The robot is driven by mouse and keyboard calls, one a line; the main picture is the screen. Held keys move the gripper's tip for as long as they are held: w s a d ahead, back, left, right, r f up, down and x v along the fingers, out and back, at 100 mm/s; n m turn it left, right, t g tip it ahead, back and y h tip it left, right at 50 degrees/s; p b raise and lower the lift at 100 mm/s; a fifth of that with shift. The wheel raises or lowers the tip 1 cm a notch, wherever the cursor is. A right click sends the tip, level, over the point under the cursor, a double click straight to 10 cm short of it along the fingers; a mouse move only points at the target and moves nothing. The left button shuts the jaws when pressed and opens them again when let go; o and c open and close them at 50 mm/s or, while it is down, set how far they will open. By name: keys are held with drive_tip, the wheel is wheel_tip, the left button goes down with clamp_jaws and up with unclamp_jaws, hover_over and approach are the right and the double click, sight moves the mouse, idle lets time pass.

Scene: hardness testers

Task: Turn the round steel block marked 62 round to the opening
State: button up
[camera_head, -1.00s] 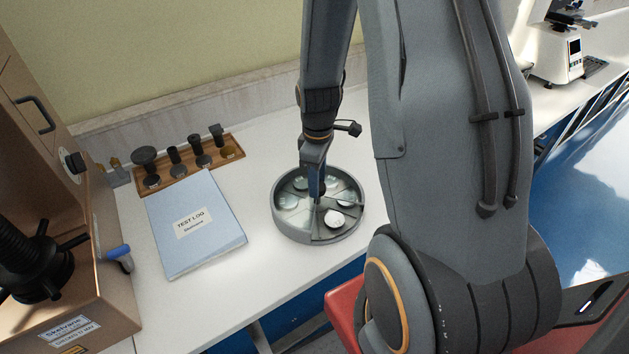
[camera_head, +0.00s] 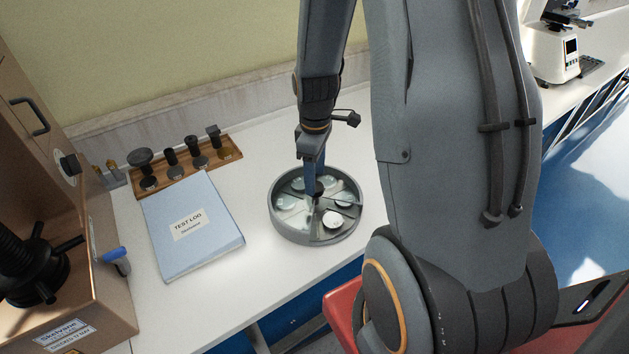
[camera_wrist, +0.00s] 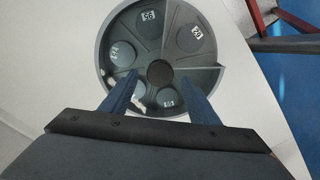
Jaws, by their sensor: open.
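The round grey dish (camera_head: 276,218) stands on the white bench and holds several round steel blocks in wedge-shaped compartments. In the wrist view, the dish (camera_wrist: 103,75) shows blocks with small white labels at the top (camera_wrist: 148,24), upper right (camera_wrist: 191,38), left (camera_wrist: 121,54) and bottom (camera_wrist: 168,97). The labels are too small or turned to read surely, so I cannot tell which is 62. A bright block (camera_head: 334,219) sits at the front; I cannot tell the opening's edges surely. My gripper (camera_wrist: 158,77) is open, its fingers either side of the dark central knob (camera_wrist: 160,73), apparently above it.
A blue test log binder (camera_head: 193,226) lies left of the dish. Behind it is a wooden tray (camera_head: 172,185) with several dark fittings. A brown tester (camera_head: 105,300) stands at far left. Bare bench surrounds the dish; its front edge is close.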

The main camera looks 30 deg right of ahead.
drive_tip(key=shift+r+b, duration=0.45)
drive_tip(key=shift+r, duration=2.25)
drive_tip(key=s+a+r+m+t+b, duration=0.1)
drive_tip(key=s+a+r+m, duration=0.1)
drive_tip(key=s+a+m, duration=0.6)
drive_tip(key=shift+s+a+r+m+b, duration=0.2)
drive_tip(key=shift+a+r+m+b, duration=0.15)
drive_tip(key=shift+a, duration=0.75)
